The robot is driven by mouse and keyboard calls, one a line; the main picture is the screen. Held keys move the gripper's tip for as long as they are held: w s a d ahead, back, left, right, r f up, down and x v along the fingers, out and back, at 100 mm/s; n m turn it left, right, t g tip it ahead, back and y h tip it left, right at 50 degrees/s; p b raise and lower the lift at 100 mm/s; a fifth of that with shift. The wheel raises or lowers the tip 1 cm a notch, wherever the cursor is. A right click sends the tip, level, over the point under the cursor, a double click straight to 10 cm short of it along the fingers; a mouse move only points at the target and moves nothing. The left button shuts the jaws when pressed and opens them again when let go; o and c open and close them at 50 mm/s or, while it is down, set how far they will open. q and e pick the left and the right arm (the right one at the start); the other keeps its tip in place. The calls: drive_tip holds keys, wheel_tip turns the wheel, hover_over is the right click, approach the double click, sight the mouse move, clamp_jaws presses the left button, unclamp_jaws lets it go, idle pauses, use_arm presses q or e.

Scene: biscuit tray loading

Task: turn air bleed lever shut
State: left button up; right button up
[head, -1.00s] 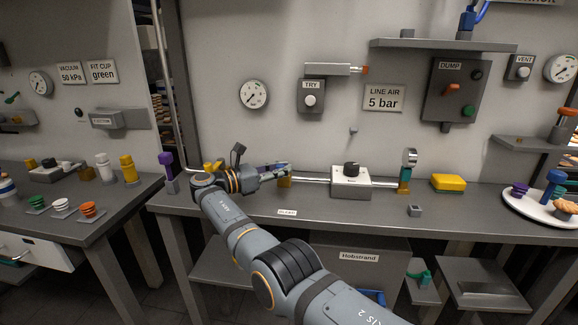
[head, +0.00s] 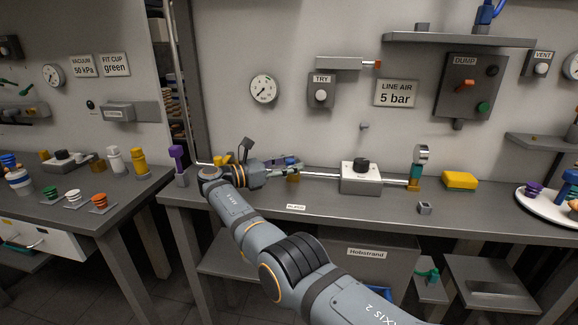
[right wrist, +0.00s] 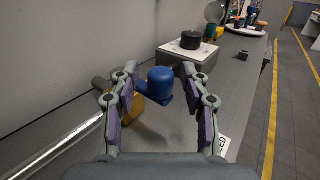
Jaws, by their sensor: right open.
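My right gripper (head: 297,164) is open over the air line on the bench. In the right wrist view its two fingers (right wrist: 158,74) stand on either side of a blue rounded knob (right wrist: 160,84), probably the bleed lever's handle. The knob is upright between the fingertips, and I see no clear grip on it. A brass-yellow valve body (right wrist: 132,110) sits behind the left finger, on a pale pipe. In the head view the brass block (head: 293,178) shows under the fingers, while the blue knob is mostly hidden. My left gripper is not in view.
A white box with a black knob (head: 360,180) stands right of the valve on the same pipe, then a gauge (head: 422,153) and a yellow block (head: 459,180). A purple-topped post (head: 178,162) stands left. The front bench strip is mostly clear, with a small label (head: 296,208).

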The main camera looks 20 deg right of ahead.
wheel_tip(320, 180, up, 10)
drive_tip(key=shift+f, duration=0.1)
idle(0.4)
